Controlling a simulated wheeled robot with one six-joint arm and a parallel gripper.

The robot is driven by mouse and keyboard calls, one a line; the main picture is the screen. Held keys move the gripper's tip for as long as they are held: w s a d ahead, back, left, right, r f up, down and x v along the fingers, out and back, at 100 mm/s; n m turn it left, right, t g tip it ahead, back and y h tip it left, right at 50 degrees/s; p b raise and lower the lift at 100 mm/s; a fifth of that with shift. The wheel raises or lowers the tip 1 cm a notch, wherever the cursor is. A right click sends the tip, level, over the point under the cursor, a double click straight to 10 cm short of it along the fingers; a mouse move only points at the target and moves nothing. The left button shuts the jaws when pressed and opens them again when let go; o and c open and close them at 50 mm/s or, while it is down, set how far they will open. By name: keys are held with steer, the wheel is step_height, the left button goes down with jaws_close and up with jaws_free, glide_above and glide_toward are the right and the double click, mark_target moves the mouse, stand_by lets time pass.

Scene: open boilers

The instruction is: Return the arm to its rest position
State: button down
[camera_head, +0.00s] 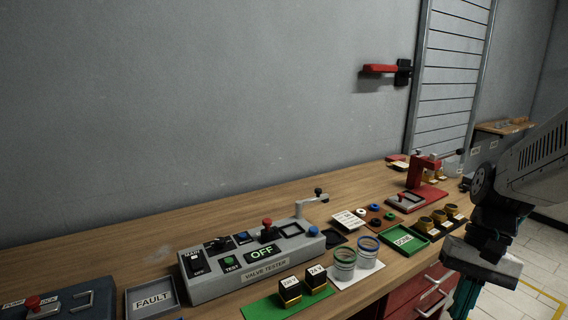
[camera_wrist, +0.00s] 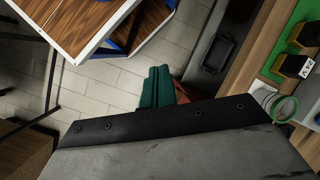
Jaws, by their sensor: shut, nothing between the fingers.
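My arm enters the head view from the right edge and hangs down beside the front edge of the workbench (camera_head: 150,258). Its grey and black wrist part is low at the right, in front of the red drawers. In the wrist view my gripper (camera_wrist: 158,86) shows two teal fingers pressed together with nothing between them. Below them in that view is the pale tiled floor (camera_wrist: 110,85). The fingertips cannot be made out in the head view.
A grey valve tester (camera_head: 265,269) reading OFF stands on the bench. Nearby are a FAULT tray (camera_head: 152,299), a green DONE tray (camera_head: 404,239), two jars (camera_head: 356,257) and a red press (camera_head: 421,180). Wood-topped furniture (camera_wrist: 75,25) shows at upper left in the wrist view.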

steer(key=s+a+r+n+t+h, duration=0.3)
steer(key=s+a+r+n+t, duration=0.1)
steer(key=s+a+r, duration=0.3)
steer(key=shift+a+r+n, duration=0.2)
steer(key=shift+r+n, duration=0.1)
steer(key=shift+n, duration=0.6)
steer(key=shift+s, duration=0.1)
